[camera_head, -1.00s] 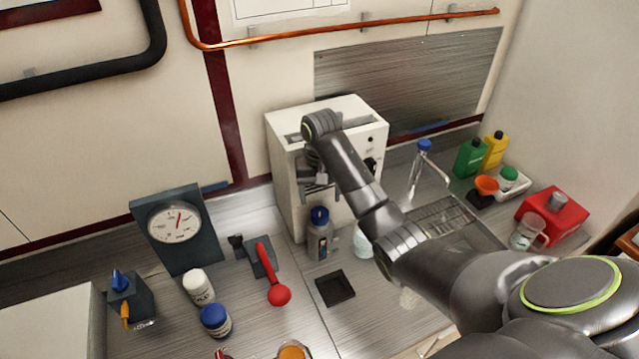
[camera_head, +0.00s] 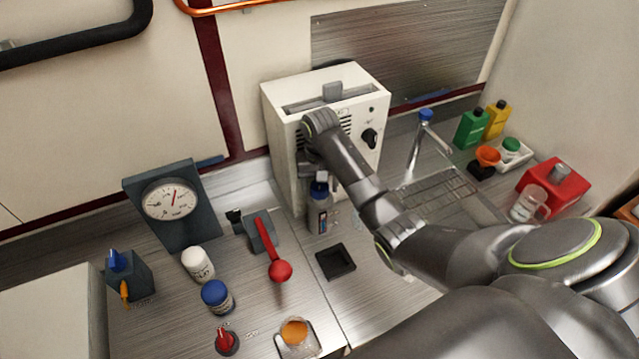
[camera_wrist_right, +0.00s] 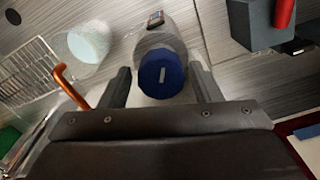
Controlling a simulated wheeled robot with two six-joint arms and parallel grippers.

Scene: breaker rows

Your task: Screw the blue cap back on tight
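A grey bottle (camera_head: 319,217) stands upright in front of the white machine, with the blue cap (camera_head: 319,189) on its top. How tightly the cap sits cannot be told. My right gripper (camera_head: 314,174) points down just above the cap and partly hides it. In the right wrist view the blue cap (camera_wrist_right: 161,74) lies between the two spread fingers, with gaps on both sides. The bottle (camera_wrist_right: 160,33) shows beyond it. My right gripper is open and empty. My left gripper is not in view.
The white machine (camera_head: 283,118) stands close behind the bottle. A black square tray (camera_head: 336,262) lies in front. A sink with a rack (camera_head: 440,190) is to the right.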

